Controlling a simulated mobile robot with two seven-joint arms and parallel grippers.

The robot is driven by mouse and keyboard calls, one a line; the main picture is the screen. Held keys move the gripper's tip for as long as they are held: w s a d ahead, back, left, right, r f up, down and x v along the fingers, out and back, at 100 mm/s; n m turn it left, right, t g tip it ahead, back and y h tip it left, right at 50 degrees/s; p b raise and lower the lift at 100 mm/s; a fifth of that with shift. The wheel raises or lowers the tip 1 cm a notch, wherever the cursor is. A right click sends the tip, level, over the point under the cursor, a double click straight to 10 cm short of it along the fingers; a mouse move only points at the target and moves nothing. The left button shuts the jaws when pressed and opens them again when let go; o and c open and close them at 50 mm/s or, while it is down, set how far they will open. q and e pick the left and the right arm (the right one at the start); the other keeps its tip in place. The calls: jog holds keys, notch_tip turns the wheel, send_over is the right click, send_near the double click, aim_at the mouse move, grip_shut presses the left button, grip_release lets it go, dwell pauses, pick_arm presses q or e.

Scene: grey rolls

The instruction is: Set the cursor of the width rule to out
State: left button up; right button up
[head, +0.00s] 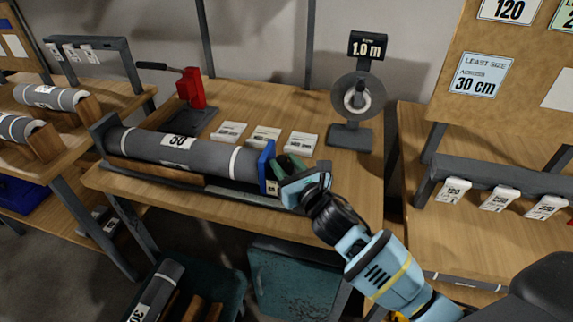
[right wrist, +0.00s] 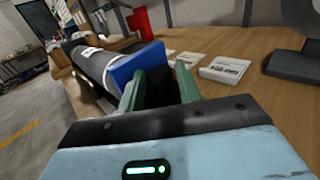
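The width rule (head: 245,194) runs along the front of the middle bench. A long grey roll (head: 140,146) marked 30 or 50, unclear, lies beside it in a wooden cradle. The blue cursor (head: 266,166) stands upright at the roll's right end; it also shows in the right wrist view (right wrist: 135,65). My right gripper (head: 282,175) is at the cursor's right side. In the right wrist view its green fingers (right wrist: 160,92) are apart, with a dark piece between them. Whether they press on it I cannot tell. My left gripper is not in view.
White tags (head: 265,136) lie behind the roll. A sign reading 30 cm (head: 479,80) hangs at right. A bin with a roll (head: 160,285) stands below.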

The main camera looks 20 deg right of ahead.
grip_shut()
jog(key=s+d, duration=0.1)
jog(key=s+d+p, duration=0.1)
jog(key=d, duration=0.1)
jog(key=s+d+p, duration=0.1)
jog(key=d, duration=0.1)
jog(key=shift+s+r, duration=0.1)
jog(key=shift+s, duration=0.1)
jog(key=shift+s+d, duration=0.1)
jog(key=shift+d, duration=0.05)
grip_release()
